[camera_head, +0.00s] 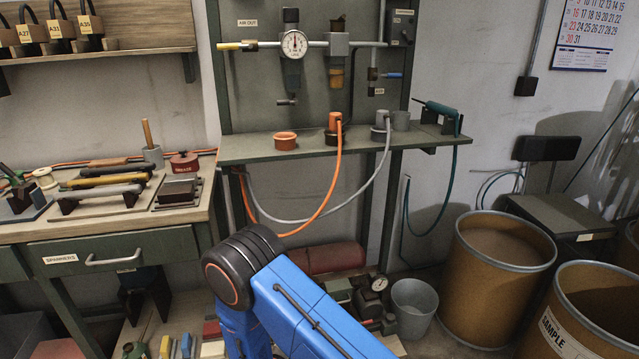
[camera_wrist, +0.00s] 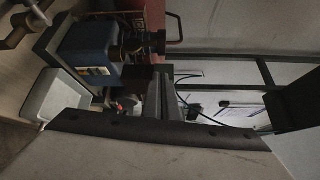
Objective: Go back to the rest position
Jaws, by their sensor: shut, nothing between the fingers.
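My blue arm (camera_head: 300,310) rises from the bottom centre of the head view, with a black joint cap at its bent top. The gripper end is out of the head view. In the wrist view, the dark fingers of my gripper (camera_wrist: 159,92) stand together above a dark curved edge. They are shut and hold nothing. The wrist view is turned on its side and dim.
A green shelf (camera_head: 300,152) with orange and grey hoses stands behind my arm. A workbench (camera_head: 110,225) with tools is at left. Brown drums (camera_head: 495,270) and a grey bucket (camera_head: 412,305) stand at right. Boxes and small items lie low around my arm.

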